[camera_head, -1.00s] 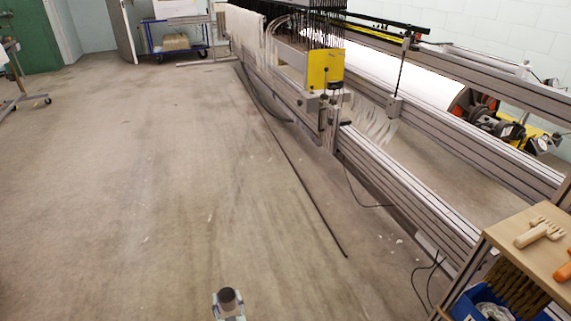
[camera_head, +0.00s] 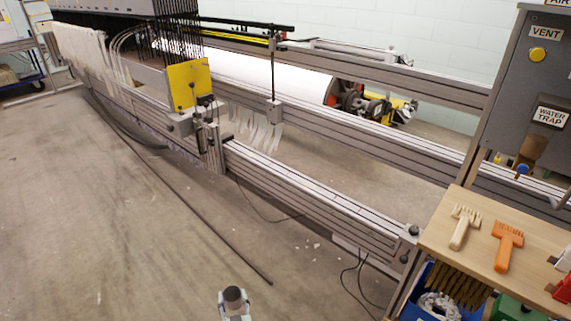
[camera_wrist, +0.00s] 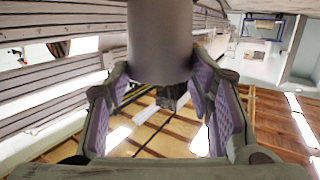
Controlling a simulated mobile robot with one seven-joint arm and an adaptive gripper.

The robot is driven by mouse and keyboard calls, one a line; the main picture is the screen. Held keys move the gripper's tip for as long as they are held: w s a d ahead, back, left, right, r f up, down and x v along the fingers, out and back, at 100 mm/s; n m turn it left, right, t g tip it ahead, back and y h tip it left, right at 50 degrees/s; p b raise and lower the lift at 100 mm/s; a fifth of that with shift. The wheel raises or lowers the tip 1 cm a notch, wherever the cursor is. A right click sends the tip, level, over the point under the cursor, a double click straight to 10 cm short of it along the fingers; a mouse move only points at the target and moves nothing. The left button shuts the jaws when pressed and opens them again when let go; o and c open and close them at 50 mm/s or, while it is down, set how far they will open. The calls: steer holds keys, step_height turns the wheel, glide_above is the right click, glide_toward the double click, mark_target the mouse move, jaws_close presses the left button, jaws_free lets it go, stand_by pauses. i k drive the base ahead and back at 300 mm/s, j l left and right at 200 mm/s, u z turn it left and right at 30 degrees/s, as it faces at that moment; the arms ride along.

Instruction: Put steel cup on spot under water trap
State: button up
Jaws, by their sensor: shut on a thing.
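The steel cup (camera_head: 233,296), small and dark grey, is held by my gripper (camera_head: 234,308) at the bottom of the head view, over the floor. In the wrist view the cup (camera_wrist: 160,45) shows as a grey cylinder between the two purple-padded fingers of my gripper (camera_wrist: 161,85), which is shut on it. The water trap (camera_head: 529,156), an amber-brown bowl with a blue part below, hangs by the "WATER TRAP" label on the grey panel (camera_head: 515,105) at the right. The cup is far from it. I cannot make out the spot under the trap.
A wooden shelf (camera_head: 440,235) at the right holds a pale brush (camera_head: 463,227), an orange brush (camera_head: 506,245) and red items. A blue bin (camera_head: 413,309) stands below it. The loom's grey rails (camera_head: 310,205) run across the middle. The concrete floor (camera_head: 110,240) at left is open.

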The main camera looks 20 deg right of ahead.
mark_target(498, 213)
steer(key=i+j+z, duration=0.25)
steer(key=z, duration=0.2)
steer(key=i+j+z, duration=0.15)
steer(key=j+z, duration=0.3)
steer(key=i+j+z, duration=0.15)
steer(key=j+z, duration=0.15)
steer(key=z, duration=0.15)
steer(key=j+z, duration=0.45)
